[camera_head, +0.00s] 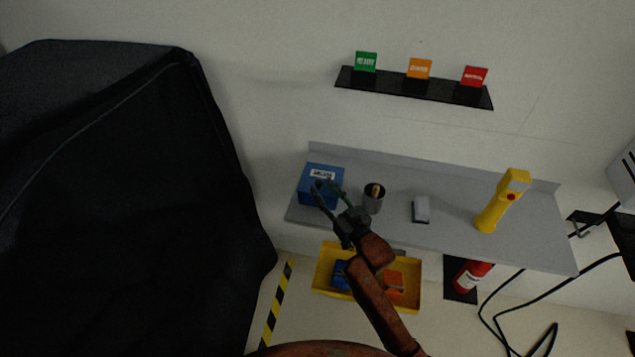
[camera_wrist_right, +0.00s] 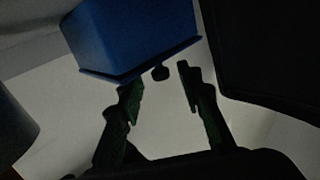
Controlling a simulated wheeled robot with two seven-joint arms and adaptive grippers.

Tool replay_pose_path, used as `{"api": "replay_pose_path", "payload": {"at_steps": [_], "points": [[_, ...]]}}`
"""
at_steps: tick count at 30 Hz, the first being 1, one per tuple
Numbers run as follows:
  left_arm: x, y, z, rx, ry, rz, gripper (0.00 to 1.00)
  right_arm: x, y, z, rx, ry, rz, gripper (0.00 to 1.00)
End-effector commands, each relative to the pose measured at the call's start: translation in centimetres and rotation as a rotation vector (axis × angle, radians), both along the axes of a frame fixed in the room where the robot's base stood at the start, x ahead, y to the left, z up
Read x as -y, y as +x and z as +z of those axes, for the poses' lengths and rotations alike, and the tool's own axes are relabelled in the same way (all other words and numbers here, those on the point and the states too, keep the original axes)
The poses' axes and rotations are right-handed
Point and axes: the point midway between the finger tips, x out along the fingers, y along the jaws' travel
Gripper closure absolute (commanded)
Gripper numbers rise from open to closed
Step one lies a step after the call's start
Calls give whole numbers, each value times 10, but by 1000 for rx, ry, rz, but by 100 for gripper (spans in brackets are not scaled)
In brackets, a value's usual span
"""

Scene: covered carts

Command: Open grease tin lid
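The grease tin appears to be the blue box (camera_head: 307,197) with a white label, at the left end of the grey shelf. In the right wrist view the blue tin (camera_wrist_right: 130,35) fills the top, with a projecting rim and a small dark knob (camera_wrist_right: 160,73) at its edge. My right gripper (camera_head: 324,186) overlaps the tin in the head view. In the wrist view its fingers (camera_wrist_right: 158,80) are apart, with the knob between the fingertips; I cannot tell whether they touch it. The lid looks closed. My left gripper is not in view.
On the grey shelf (camera_head: 455,235) stand a dark cup (camera_head: 373,204), a small grey block (camera_head: 421,210) and a yellow handheld device (camera_head: 494,211). Below are a yellow tray (camera_head: 322,272) and a red extinguisher (camera_head: 471,274). A black-covered cart (camera_head: 130,200) stands at left.

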Motion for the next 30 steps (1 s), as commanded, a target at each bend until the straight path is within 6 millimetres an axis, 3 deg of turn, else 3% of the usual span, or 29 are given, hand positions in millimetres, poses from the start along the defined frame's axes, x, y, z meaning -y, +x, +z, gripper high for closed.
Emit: {"api": "replay_pose_path", "payload": {"at_steps": [6,12,17,30], "points": [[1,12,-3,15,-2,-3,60,-14,24,-1,0,1,2,67],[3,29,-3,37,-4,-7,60,-18,30,0,-1,2,4,67],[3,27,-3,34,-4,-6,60,-19,30,0,0,1,5,67],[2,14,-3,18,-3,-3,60,-18,30,0,0,1,5,96]]}}
